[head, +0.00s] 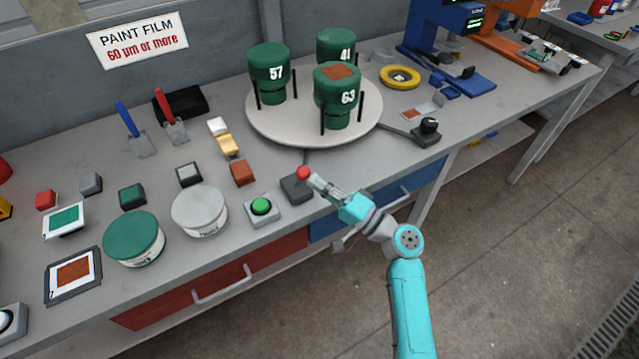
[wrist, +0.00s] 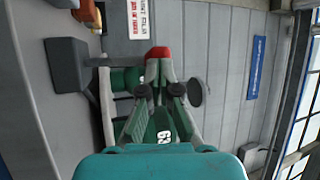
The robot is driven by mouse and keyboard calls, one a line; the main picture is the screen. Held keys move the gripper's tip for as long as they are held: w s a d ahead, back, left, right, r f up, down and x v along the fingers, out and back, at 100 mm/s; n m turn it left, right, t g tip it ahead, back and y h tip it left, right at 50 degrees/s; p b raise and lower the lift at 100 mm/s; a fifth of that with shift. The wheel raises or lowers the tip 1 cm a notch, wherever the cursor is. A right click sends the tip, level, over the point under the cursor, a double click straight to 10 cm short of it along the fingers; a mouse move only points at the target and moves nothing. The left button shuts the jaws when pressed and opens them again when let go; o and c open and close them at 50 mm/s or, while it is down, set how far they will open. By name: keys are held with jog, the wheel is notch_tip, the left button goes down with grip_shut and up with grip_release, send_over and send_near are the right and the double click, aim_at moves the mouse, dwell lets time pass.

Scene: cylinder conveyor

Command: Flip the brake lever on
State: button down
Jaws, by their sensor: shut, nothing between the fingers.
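A red ball knob (head: 302,173) shows above a small dark box (head: 295,188) at the table's front edge; this looks like the brake lever. A thin bar runs from the box toward the round turntable (head: 268,124). My gripper (head: 316,182) is shut and empty, its tips right beside the red knob. In the wrist view my gripper (wrist: 158,85) has its fingers together, with red (wrist: 158,60) just beyond the tips. I cannot tell whether they touch it. The stem is hidden, so the lever's tilt is unclear. A dark box (wrist: 68,68) shows at left there.
Green cylinders 57 (head: 268,70), 41 (head: 336,46) and 63 (head: 338,95) stand on the turntable. A black-knobbed control (head: 428,127) is to its right. A green button (head: 261,206) and a grey-lidded can (head: 199,210) lie left of my gripper.

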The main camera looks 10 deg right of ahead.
jog(key=shift+r, duration=0.1)
jog(key=shift+w+r+h, duration=0.15)
jog(key=shift+w+h, duration=0.05)
jog(key=shift+h, duration=0.1)
jog(key=shift+w+a+r+m+g, duration=0.1)
jog(key=shift+w+m+g, duration=0.05)
jog(key=shift+m+g, duration=0.15)
jog(key=w+a+r+m+g+h, duration=0.2)
jog(key=w+g+h, duration=0.3)
jog(key=w, duration=0.3)
jog(key=shift+w+a+r+m, duration=0.15)
jog(key=shift+a+r+m, duration=0.2)
jog(key=shift+a+m, duration=0.25)
jog(key=shift+d, duration=0.1)
